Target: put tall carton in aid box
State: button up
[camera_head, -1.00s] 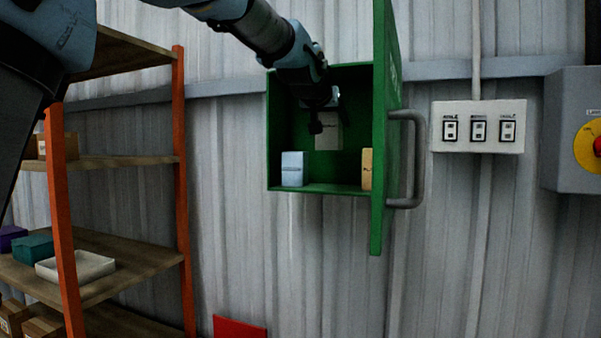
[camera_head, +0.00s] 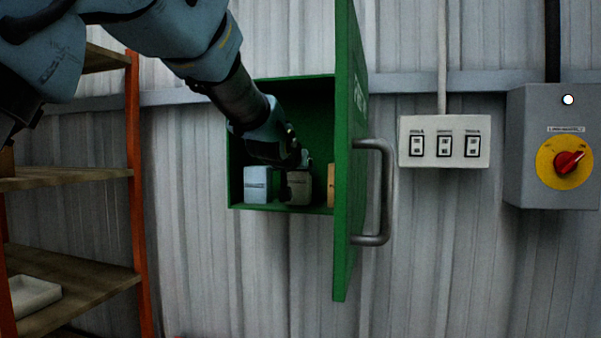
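The green aid box (camera_head: 283,85) hangs on the corrugated wall with its door (camera_head: 349,200) swung open toward me. My gripper (camera_head: 297,180) reaches down into the box. The far finger is hidden. A light blue carton (camera_head: 257,185) stands to its left. A yellow-orange carton (camera_head: 331,187) stands to its right, partly hidden by the door.
The open door with its grey handle (camera_head: 377,190) juts out at the right of the box. A switch panel (camera_head: 444,158) and a grey box with a red knob (camera_head: 568,160) are farther right. An orange-post shelf (camera_head: 138,190) with a white tray (camera_head: 33,293) stands left.

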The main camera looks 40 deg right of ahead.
jog(key=shift+f, duration=0.2)
jog(key=o, duration=1.5)
jog(key=shift+r, duration=0.1)
jog(key=shift+s+r, duration=0.1)
jog(key=shift+r, duration=0.05)
jog(key=v, duration=0.6)
jog(key=shift+b, duration=0.35)
jog(key=p+v, duration=0.6)
jog(key=p, duration=0.2)
jog(key=shift+p, duration=0.35)
